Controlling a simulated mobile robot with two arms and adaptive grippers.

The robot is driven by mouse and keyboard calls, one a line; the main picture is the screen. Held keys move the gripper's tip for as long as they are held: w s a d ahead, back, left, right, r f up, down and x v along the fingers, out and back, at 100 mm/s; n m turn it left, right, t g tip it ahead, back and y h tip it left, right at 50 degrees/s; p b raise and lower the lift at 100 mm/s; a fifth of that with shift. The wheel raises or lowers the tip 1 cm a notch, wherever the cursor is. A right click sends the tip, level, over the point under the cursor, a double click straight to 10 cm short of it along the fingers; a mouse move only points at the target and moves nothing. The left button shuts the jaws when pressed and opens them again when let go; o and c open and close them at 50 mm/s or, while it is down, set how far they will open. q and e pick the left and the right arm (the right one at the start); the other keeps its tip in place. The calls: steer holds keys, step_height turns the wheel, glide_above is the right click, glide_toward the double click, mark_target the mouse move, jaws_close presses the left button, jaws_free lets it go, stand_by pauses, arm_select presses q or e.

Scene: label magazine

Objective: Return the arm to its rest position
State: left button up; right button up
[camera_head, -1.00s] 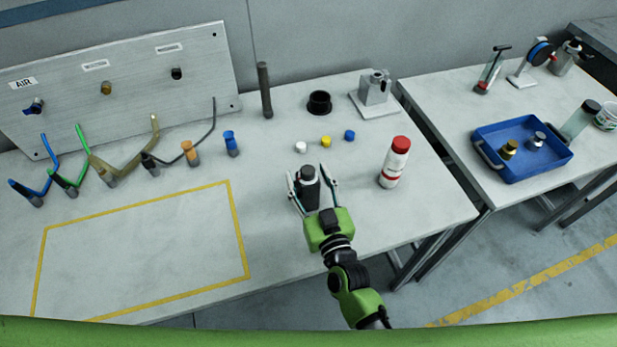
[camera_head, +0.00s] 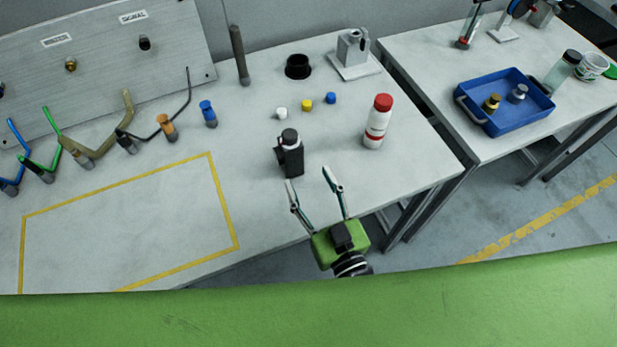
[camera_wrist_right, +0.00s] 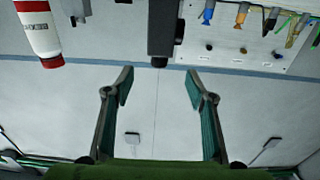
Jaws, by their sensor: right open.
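My right gripper (camera_head: 310,182) is open and empty at the front edge of the table (camera_head: 330,222) in the head view. A black device (camera_head: 290,154) stands upright on the table just beyond its fingertips, apart from them. In the right wrist view, the open fingers (camera_wrist_right: 158,80) have clear space between them, and the black device (camera_wrist_right: 162,28) shows beyond them at the top. My left gripper is not in view.
A white bottle with a red cap (camera_head: 376,124) stands right of the device. White, yellow (camera_head: 307,105) and blue caps lie behind it. A yellow-outlined area (camera_head: 228,215) is clear at left. A blue tray (camera_head: 500,125) sits on the right table.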

stand_by(0.5)
steer(key=f+g, duration=0.2)
steer(key=g, duration=0.1)
steer(key=d+f+n+g, duration=0.1)
steer(key=f, duration=0.1)
steer(key=shift+s+g, duration=0.3)
steer(key=shift+s, duration=0.1)
steer(key=s+d+f+g, duration=0.2)
steer(key=d, duration=0.1)
steer(key=shift+s+d+f+g+h, duration=0.15)
steer(key=shift+f+g+h, duration=0.1)
steer(key=shift+g+h, duration=0.15)
steer(key=s+d+f+m+g+h, duration=0.3)
steer(key=s+d+g+h, duration=0.25)
steer(key=s+d, duration=0.65)
step_height(320, 180, down, 27)
steer(key=s+g, duration=0.2)
steer(key=s+d+f+g, duration=0.1)
steer(key=s+d+f, duration=0.2)
steer(key=s+f, duration=1.1)
steer(key=shift+s+d+n+y, duration=0.2)
steer(key=shift+s+n+y, duration=0.2)
steer(key=shift+s, duration=0.7)
